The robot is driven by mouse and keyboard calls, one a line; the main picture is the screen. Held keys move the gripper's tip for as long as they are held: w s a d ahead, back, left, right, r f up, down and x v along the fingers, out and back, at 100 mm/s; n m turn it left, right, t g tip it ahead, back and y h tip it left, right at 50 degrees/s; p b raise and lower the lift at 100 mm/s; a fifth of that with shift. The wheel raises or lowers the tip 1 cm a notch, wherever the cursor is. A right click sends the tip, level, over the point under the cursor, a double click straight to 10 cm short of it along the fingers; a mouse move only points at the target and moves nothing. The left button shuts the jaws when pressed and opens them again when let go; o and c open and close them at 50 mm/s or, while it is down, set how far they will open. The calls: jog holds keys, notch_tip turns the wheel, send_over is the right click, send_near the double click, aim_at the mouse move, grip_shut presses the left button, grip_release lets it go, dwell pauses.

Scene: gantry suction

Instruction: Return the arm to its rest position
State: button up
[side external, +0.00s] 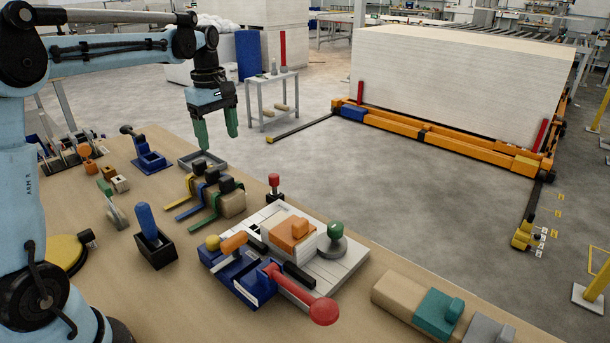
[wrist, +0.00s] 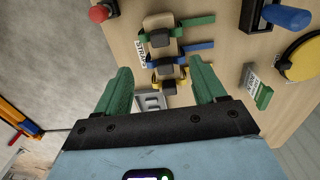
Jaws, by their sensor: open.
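My gripper (side external: 216,136) has two green fingers and hangs above the far edge of the wooden workbench (side external: 190,285). It points down, open, with nothing between its fingers. In the wrist view my gripper (wrist: 165,95) shows its fingers wide apart. A small grey tray (side external: 202,160) lies on the bench below it; it also shows between the fingers in the wrist view (wrist: 150,101). My arm reaches in from the left, bent at the elbow.
Strap blocks with yellow, blue and green straps (side external: 228,200) stand near the gripper. A blue handle in a black holder (side external: 155,250), a blue clamp with a red knob (side external: 240,275) and a red-topped knob (side external: 274,187) stand on the bench. Open floor lies beyond, before a white stack (side external: 455,95).

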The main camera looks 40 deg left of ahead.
jog(key=s+d+f+m+t, duration=0.1)
jog(key=s+d+m+t, duration=0.1)
jog(key=s+d+m, duration=0.2)
jog(key=s+d+f+m+t, duration=0.2)
jog(key=s+d+m, duration=0.2)
jog(key=d+m, duration=0.3)
jog(key=s+d+f+m+t, duration=0.1)
jog(key=s+d+m+t, duration=0.2)
jog(key=d+m, duration=0.3)
jog(key=shift+s+d+f+m, duration=0.3)
jog(key=shift+s+f+m, duration=0.1)
jog(key=shift+m, duration=0.1)
